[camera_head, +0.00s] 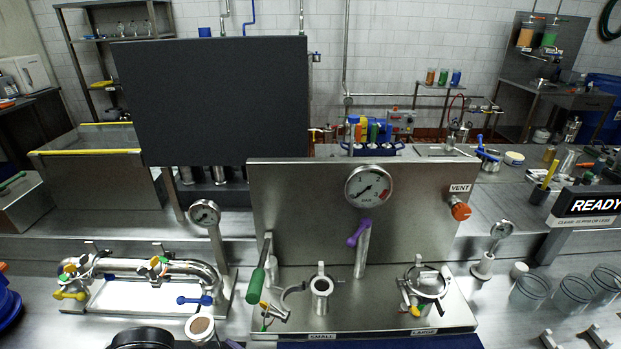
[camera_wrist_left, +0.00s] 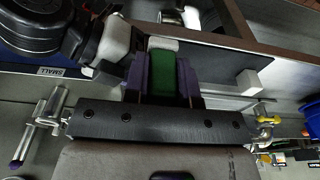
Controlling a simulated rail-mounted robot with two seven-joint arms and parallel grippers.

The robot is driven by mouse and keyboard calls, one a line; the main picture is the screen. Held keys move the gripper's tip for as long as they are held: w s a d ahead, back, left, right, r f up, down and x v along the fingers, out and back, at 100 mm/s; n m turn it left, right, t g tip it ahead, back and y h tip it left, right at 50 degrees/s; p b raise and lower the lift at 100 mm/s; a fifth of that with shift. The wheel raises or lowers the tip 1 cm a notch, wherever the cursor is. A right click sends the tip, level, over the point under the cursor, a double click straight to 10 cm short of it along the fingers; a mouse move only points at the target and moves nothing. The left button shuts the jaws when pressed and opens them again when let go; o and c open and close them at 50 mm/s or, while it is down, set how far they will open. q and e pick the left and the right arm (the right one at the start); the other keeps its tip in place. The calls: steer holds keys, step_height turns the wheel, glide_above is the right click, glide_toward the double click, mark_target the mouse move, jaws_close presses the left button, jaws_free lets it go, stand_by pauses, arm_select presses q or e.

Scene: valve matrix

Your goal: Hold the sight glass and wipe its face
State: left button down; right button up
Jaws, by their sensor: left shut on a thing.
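In the left wrist view my left gripper (camera_wrist_left: 163,80) has purple fingers shut on a green piece (camera_wrist_left: 162,78); I cannot tell whether this is the green-handled lever (camera_head: 257,285) of the head view. No gripper shows clearly in the head view. A small round part with a brown face and pale rim (camera_head: 200,327) stands at the front, left of the steel plate; it may be the sight glass, but I cannot be sure. A clamp ring fitting (camera_head: 430,282) is on the plate's right side. My right gripper is not in view.
A steel panel carries a gauge (camera_head: 369,187) and an orange VENT knob (camera_head: 461,210). A pipe assembly with coloured handles (camera_head: 150,268) lies at left. Clear jars (camera_head: 573,293) stand at front right, below the READY display (camera_head: 590,205). A dark board (camera_head: 210,100) blocks the back left.

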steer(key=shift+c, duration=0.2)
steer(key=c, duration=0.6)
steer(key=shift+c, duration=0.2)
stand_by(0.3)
